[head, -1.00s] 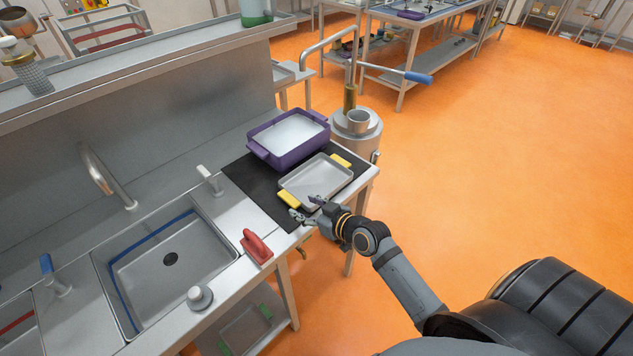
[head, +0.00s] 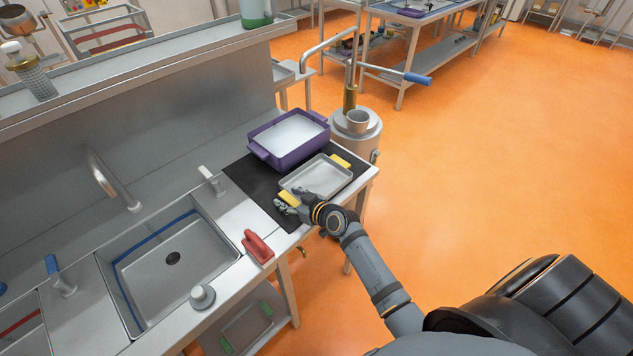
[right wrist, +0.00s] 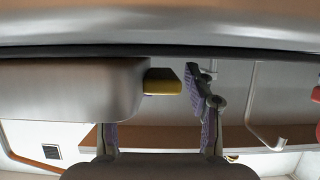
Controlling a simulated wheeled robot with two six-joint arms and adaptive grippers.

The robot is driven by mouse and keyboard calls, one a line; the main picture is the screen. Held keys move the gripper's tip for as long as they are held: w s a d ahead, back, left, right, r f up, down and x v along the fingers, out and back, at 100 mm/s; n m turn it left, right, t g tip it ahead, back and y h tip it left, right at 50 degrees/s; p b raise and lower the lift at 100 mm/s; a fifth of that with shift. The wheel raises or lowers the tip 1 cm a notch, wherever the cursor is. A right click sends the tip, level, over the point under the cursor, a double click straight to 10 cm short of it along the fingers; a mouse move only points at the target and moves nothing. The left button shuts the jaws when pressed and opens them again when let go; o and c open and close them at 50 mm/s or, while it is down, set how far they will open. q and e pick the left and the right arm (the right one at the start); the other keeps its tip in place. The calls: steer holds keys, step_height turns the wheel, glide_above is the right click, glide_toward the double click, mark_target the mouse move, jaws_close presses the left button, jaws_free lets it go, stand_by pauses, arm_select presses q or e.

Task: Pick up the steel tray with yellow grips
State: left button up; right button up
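The steel tray with yellow grips (head: 318,177) lies on a black mat (head: 250,182) at the right end of the counter. Its near yellow grip (head: 288,198) is beside my right gripper (head: 291,202). In the right wrist view, the tray's grey side (right wrist: 70,88) fills the left and the yellow grip (right wrist: 163,81) sticks out toward my right gripper's fingers. One finger shows to the right of the grip; the other is partly hidden behind the tray. The gripper is open, with no clear contact on the grip. My left gripper is not in view.
A purple-rimmed pan (head: 288,140) stands just behind the tray. A green-gripped tray (head: 248,328) is on the lower shelf. Orange floor at right is clear.

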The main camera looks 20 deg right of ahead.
jaws_close()
stand_by(0.3)
steer(key=shift+w+r, duration=0.1)
steer(key=shift+r, duration=0.5)
steer(key=s+d+r, duration=0.5)
steer(key=d+r, duration=0.7)
steer(key=d, duration=0.1)
